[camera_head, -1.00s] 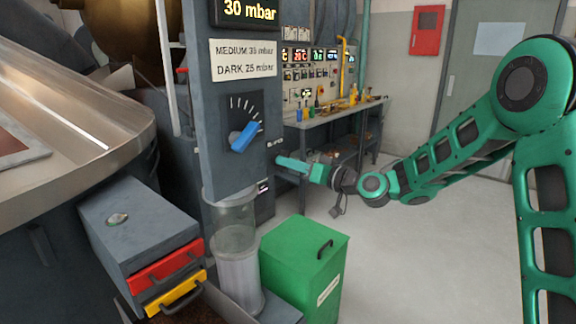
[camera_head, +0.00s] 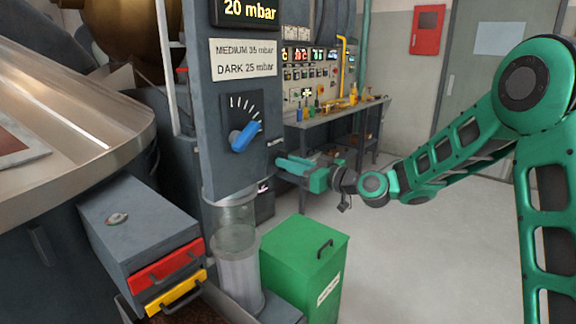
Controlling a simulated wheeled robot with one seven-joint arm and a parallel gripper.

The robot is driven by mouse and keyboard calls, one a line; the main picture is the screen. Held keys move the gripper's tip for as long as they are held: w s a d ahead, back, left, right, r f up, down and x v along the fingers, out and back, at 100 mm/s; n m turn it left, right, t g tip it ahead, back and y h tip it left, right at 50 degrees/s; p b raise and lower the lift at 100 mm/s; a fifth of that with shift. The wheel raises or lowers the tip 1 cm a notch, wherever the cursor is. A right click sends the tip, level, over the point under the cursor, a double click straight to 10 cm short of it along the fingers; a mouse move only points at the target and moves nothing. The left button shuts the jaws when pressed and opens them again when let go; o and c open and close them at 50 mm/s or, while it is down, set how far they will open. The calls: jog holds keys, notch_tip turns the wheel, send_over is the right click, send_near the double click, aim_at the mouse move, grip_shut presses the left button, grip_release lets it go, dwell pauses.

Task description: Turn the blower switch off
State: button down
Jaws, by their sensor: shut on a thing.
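The blower switch is on the right side of the grey column (camera_head: 226,163), below a small label (camera_head: 276,143). My green gripper (camera_head: 280,166) reaches it from the right. Its fingertips are against that side face and are shut on the switch, which they hide. I cannot make out the switch's position. A blue-handled dial (camera_head: 243,137) is on the column's front face. The display (camera_head: 248,10) above reads 20 mbar.
A clear cylinder (camera_head: 236,250) stands under the column. A green bin (camera_head: 303,262) is below my gripper. A grey box with red and yellow drawers (camera_head: 140,235) is at the left. A bench (camera_head: 335,118) stands behind. The floor at right is clear.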

jog(key=shift+w+d+f, duration=0.1)
jog(key=shift+d+f, duration=0.1)
jog(key=shift+f, duration=0.15)
jog(key=c, duration=1.8)
grip_release()
jog(key=shift+o, duration=0.2)
jog(key=shift+a+r, duration=0.1)
jog(key=shift+r, duration=0.05)
jog(key=v, duration=1)
jog(key=shift+d, duration=0.3)
